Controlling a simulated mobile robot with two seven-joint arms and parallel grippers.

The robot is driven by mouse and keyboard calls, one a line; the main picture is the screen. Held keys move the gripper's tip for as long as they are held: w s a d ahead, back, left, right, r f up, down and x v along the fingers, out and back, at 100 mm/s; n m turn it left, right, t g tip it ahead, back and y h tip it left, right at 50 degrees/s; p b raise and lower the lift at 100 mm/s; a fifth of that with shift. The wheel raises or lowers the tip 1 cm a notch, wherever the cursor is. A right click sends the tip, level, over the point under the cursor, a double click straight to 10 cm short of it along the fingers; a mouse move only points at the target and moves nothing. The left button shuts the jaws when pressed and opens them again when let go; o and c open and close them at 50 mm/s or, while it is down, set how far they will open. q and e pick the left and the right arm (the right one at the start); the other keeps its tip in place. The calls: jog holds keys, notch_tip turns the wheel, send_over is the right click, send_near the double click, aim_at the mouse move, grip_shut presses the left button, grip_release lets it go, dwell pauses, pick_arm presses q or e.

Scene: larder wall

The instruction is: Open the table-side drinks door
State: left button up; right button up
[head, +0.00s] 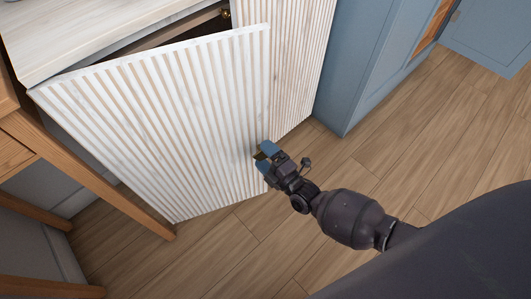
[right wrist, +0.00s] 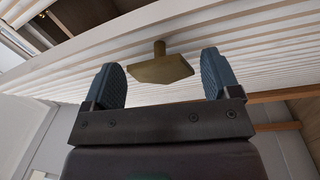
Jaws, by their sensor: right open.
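The table-side drinks door (head: 165,115) is a white fluted panel beside the wooden table. It stands ajar, with a dark gap along its top edge in the head view. My right gripper (head: 266,155) is at the door's right edge, low down. In the right wrist view the door (right wrist: 255,75) lies just beyond the fingers. A brass handle (right wrist: 160,70) on a short stem sits between the two blue fingertips, with space on both sides. The right gripper is open and not clamped on it. In the head view the handle is mostly hidden by the gripper. My left gripper is not in view.
The other fluted door (head: 292,75) is to the right, beside a blue cabinet (head: 365,60). A pale counter top (head: 75,30) is above. A wooden table (head: 95,170) stands close at the left. The wooden floor (head: 420,150) on the right is clear.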

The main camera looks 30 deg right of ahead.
aim_at(255, 111)
jog(key=r+p, duration=0.2)
jog(key=r, duration=0.3)
jog(key=w+r+p, duration=0.1)
jog(key=r+p, duration=0.1)
jog(key=r, duration=0.3)
jog(key=w+r+p, duration=0.1)
jog(key=r+p, duration=0.1)
jog(key=r, duration=0.3)
jog(key=shift+a+r+p, duration=0.15)
jog(key=shift+r+p, duration=0.15)
jog(key=shift+p, duration=0.1)
jog(key=r, duration=0.1)
jog(key=s+r, duration=0.1)
jog(key=r+p, duration=0.1)
jog(key=r, duration=0.1)
jog(key=shift+s+d, duration=0.4)
jog(key=shift+w, duration=0.1)
jog(key=shift+s+a+r+p, duration=0.15)
jog(key=shift+s+r+p, duration=0.05)
jog(key=shift+r+p, duration=0.2)
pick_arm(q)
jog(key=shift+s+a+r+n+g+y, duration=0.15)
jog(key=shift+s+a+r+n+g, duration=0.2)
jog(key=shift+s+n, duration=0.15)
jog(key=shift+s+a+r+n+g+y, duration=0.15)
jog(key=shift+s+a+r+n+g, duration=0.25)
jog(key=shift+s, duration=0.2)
pick_arm(e)
jog(key=shift+f, duration=0.1)
jog(key=shift+a+f, duration=0.1)
